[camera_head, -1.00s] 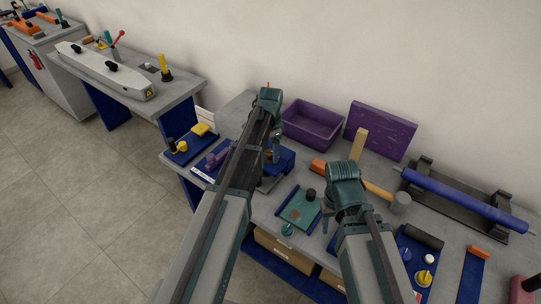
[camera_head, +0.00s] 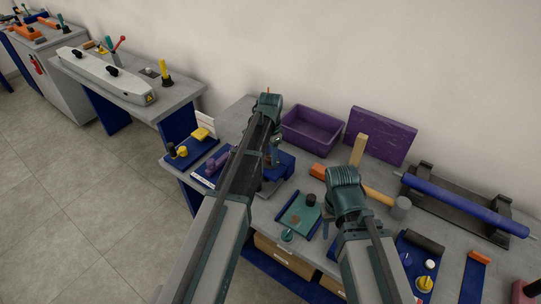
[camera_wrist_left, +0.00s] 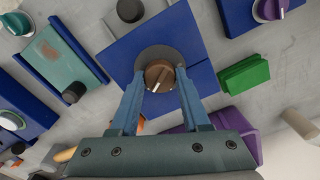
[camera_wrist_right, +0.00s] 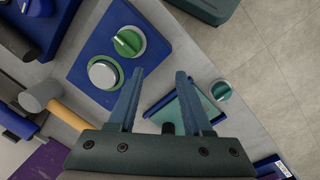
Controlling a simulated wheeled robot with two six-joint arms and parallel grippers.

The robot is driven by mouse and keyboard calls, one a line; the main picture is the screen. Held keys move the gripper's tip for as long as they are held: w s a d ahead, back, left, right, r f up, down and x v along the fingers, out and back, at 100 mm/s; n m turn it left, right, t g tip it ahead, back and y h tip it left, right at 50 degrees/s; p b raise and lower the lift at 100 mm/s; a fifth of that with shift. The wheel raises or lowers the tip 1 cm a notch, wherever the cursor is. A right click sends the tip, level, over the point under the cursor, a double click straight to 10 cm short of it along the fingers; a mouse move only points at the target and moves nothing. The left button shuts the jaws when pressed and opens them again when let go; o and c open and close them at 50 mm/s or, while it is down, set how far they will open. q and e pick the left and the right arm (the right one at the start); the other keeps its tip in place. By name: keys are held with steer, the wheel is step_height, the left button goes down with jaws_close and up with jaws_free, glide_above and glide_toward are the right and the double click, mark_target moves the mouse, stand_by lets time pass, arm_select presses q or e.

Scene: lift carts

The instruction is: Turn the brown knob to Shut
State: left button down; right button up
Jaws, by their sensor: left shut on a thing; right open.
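The brown knob (camera_wrist_left: 158,74) is round with a white pointer line aimed toward the lower left of the left wrist view. It sits on a dark grey disc on a blue panel (camera_wrist_left: 125,58). My left gripper (camera_wrist_left: 160,78) has its fingers on both sides of the knob and is shut on it. No Shut label is readable. In the head view my left arm hides the knob; part of the blue housing (camera_head: 287,161) shows. My right gripper (camera_wrist_right: 158,73) is open and empty above the bench, near a blue plate with a green knob (camera_wrist_right: 129,41) and a grey-and-green knob (camera_wrist_right: 104,73).
A green block (camera_wrist_left: 246,75) and a purple part (camera_wrist_left: 222,122) lie close to the left gripper. A purple bin (camera_head: 312,127) stands behind. A hammer (camera_head: 380,194) lies near the right arm. Another bench (camera_head: 190,93) stands at left, with open floor in front.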

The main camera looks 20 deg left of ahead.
mark_target(270, 156)
arm_select(q)
steer(key=n, duration=0.5)
steer(key=shift+n, duration=0.3)
steer(key=n, duration=0.5)
steer(key=shift+a+n, duration=0.1)
steer(key=shift+n, duration=0.3)
steer(key=shift+c, duration=1.9)
jaws_free()
step_height(270, 156, up, 14)
steer(key=p, duration=1.3)
steer(key=shift+p, duration=0.4)
